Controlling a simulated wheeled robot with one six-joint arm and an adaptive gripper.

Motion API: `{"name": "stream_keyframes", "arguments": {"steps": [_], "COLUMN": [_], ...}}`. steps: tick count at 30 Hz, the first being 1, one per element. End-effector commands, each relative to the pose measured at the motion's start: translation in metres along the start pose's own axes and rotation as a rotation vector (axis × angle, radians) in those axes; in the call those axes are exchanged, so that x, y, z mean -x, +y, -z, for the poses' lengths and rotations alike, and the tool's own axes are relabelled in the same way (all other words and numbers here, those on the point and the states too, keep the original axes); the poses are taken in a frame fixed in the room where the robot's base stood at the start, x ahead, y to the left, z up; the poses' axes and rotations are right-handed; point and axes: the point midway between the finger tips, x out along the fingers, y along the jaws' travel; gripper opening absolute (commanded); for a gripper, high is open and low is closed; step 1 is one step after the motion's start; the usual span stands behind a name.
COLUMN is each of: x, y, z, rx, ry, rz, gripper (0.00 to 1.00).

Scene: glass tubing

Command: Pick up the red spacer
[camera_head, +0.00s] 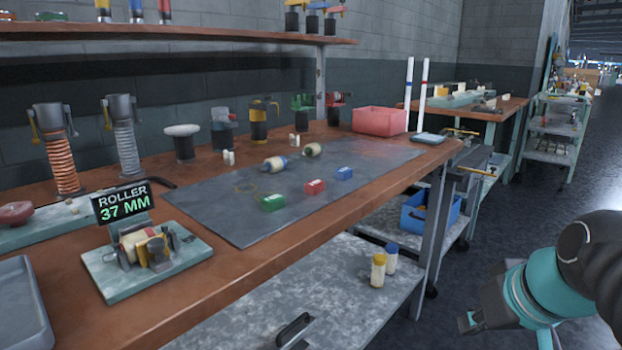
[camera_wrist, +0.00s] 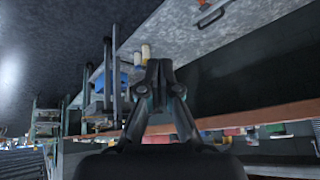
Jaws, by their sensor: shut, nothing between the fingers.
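The red spacer (camera_head: 314,187) is a small block with a pale label, lying on the dark grey mat (camera_head: 215,213) on the wooden bench. It lies between a green block (camera_head: 272,203) and a blue block (camera_head: 344,173), apart from both. My gripper (camera_head: 470,322) is at the lower right, out over the floor, well away from the bench top and the spacer. In the wrist view my gripper (camera_wrist: 160,68) has its fingers together with nothing between them. I cannot make out the red spacer for certain in the wrist view.
A pink bin (camera_head: 380,120) stands at the back right. A roller fixture with a "37 MM" sign (camera_head: 122,201) stands at the front left. Below is a metal shelf (camera_head: 320,290) with two capped bottles.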

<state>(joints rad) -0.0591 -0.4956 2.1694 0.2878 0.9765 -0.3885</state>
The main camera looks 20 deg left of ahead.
Motion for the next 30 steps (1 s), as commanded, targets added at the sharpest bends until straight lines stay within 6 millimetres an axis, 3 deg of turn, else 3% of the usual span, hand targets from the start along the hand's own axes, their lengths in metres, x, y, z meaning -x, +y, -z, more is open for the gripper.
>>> {"name": "stream_keyframes", "arguments": {"steps": [1, 6, 12, 18, 30], "x": [-0.006, -0.012, -0.018, -0.02, -0.035], "y": [-0.009, -0.048, -0.089, -0.112, -0.147], "z": [0.026, 0.114, 0.197, 0.237, 0.267], "rx": [0.056, 0.274, 0.498, 0.622, 0.651], "ry": [0.013, 0.105, 0.243, 0.338, 0.357], "rz": [0.054, 0.235, 0.401, 0.483, 0.501], "gripper": [0.0, 0.0, 0.0, 0.0, 0.0]}}
